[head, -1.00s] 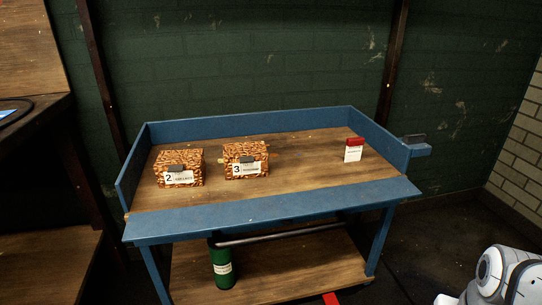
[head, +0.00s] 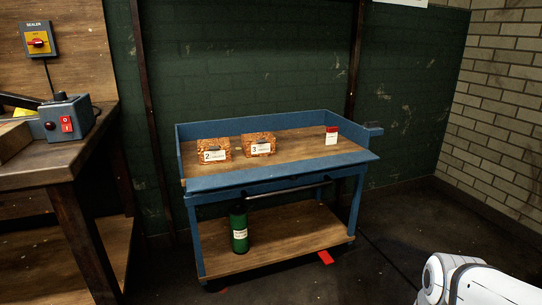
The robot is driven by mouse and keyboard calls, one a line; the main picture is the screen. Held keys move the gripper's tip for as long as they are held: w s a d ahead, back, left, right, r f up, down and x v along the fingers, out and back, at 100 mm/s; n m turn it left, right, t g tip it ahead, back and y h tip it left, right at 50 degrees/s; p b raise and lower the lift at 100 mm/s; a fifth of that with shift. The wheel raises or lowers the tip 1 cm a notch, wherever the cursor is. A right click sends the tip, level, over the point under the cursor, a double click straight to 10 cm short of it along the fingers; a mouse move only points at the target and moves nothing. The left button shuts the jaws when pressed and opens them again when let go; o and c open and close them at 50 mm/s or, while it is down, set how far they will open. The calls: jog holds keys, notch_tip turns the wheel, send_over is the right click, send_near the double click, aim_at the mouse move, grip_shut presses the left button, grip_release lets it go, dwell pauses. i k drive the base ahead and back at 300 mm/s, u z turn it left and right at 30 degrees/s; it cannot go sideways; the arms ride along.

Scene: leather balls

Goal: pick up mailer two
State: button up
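Mailer two (head: 213,146) is an orange-brown patterned box with a white label marked 2. It sits at the left on the top shelf of a blue-framed cart (head: 290,177). A similar box marked 3 (head: 259,141) stands just right of it. A white arm link of mine shows at the lower right, well away from the cart. My gripper is outside the view.
A small red and white box (head: 331,135) stands at the right of the cart top. A green cylinder (head: 239,228) stands on the lower shelf. A wooden workbench (head: 60,160) with a switch box (head: 68,118) is at the left. Dark floor is clear at the right.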

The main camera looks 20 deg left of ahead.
aim_at(206, 157)
jog(key=u, duration=1.15)
jog(key=i, duration=1.55)
jog(key=z, duration=0.05)
